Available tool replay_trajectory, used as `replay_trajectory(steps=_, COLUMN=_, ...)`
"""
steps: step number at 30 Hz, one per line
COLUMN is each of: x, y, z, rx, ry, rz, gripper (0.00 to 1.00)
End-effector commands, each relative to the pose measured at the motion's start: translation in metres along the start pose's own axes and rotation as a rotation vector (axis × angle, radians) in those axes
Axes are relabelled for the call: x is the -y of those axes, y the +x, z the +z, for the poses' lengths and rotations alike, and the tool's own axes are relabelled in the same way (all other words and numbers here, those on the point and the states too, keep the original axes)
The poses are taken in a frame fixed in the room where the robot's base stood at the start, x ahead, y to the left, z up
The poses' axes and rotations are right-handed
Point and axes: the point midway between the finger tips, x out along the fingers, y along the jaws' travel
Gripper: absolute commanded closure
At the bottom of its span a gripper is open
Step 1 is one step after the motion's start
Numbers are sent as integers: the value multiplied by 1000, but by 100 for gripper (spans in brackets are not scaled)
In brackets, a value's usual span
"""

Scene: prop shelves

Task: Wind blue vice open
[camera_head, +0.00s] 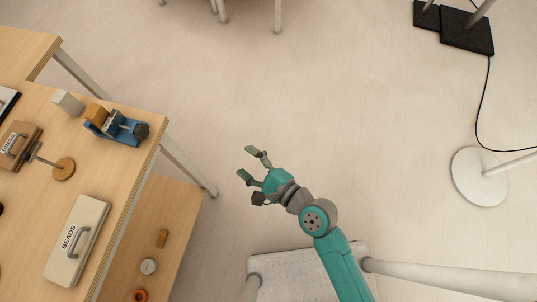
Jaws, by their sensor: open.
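The blue vice (121,128) stands on the wooden table top near its right edge, with a dark round knob or handle (141,131) at its right end. A light brown wooden block (97,114) sits at the vice's left end; I cannot tell whether the jaws grip it. My gripper (247,162) is open and empty. It is over the floor to the right of the table, well apart from the vice, with its fingers pointing up and left.
A lower shelf (167,205) holds small items. Open floor (200,90) lies beyond the table.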

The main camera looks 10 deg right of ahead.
Motion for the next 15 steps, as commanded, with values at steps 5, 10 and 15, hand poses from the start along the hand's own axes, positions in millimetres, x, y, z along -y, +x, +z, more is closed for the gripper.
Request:
replay_trajectory(steps=5, x=-4, y=-23, z=-18, rx=-78, ry=-112, rz=-25, gripper=33)
replay_trajectory(steps=10, x=-6, y=-39, z=-28, rx=-128, ry=-193, rz=-38, gripper=33)
replay_trajectory(steps=15, x=-6, y=-46, z=-32, rx=-151, ry=-231, rz=-44, gripper=33)
